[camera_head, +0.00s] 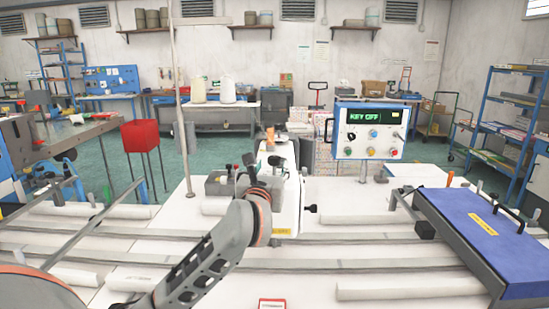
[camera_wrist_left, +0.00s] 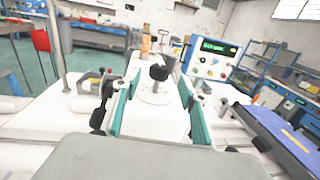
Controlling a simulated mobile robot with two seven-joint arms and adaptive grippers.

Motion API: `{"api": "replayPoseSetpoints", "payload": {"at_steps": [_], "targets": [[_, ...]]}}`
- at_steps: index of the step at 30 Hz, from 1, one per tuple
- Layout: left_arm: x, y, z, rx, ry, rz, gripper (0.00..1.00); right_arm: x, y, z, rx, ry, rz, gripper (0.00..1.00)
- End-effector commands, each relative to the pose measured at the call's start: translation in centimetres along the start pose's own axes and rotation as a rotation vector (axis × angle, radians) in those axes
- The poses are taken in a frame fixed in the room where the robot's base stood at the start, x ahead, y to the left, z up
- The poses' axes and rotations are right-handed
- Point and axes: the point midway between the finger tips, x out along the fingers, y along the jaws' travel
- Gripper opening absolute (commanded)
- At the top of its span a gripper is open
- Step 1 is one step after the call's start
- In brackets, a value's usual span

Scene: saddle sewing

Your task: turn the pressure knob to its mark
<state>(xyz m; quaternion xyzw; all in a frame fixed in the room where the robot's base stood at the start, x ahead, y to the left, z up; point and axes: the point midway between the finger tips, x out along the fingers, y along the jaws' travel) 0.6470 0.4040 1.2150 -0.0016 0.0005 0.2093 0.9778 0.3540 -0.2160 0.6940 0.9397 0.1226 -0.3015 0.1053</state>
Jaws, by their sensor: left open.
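A black knob (camera_wrist_left: 160,72) stands on a short stem above a round plate on the white sewing machine head (camera_head: 286,205). It looks like the pressure knob; no mark on it can be read. My left gripper (camera_wrist_left: 153,112) is open and empty, with its teal-lined fingers on either side of the white machine top in the wrist view. The knob shows between and beyond the fingertips, apart from them. In the head view my left gripper (camera_head: 252,172) is over the machine, and the arm hides part of it. My right gripper is not in view.
A control panel (camera_head: 369,131) reading "KEY OFF" stands behind the machine, to the right. A blue padded board (camera_head: 478,235) with a black handle lies at the right. White rolls and grey rails cross the table. A red box (camera_head: 141,135) stands at the left.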

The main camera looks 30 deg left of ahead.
Motion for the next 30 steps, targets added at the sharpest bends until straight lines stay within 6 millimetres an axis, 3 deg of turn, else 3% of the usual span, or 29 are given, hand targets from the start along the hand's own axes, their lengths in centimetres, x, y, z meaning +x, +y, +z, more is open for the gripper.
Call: {"api": "replayPoseSetpoints", "payload": {"at_steps": [6, 12, 23, 27, 30], "targets": [[3.5, 0.1, 0.1, 0.002, 0.0, 0.003, 0.43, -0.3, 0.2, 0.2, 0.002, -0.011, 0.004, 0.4], [5.6, 0.1, 0.0, 0.003, 0.0, 0.002, 0.43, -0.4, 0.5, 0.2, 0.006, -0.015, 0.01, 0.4], [6.1, 0.1, 0.0, 0.003, -0.002, 0.001, 0.43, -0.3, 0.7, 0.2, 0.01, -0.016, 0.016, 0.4], [6.1, 0.1, 0.0, 0.003, -0.002, 0.001, 0.06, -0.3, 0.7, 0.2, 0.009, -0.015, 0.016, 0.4], [6.1, 0.1, 0.0, 0.003, -0.002, 0.001, 0.03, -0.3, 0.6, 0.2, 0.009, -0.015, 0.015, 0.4]]}}
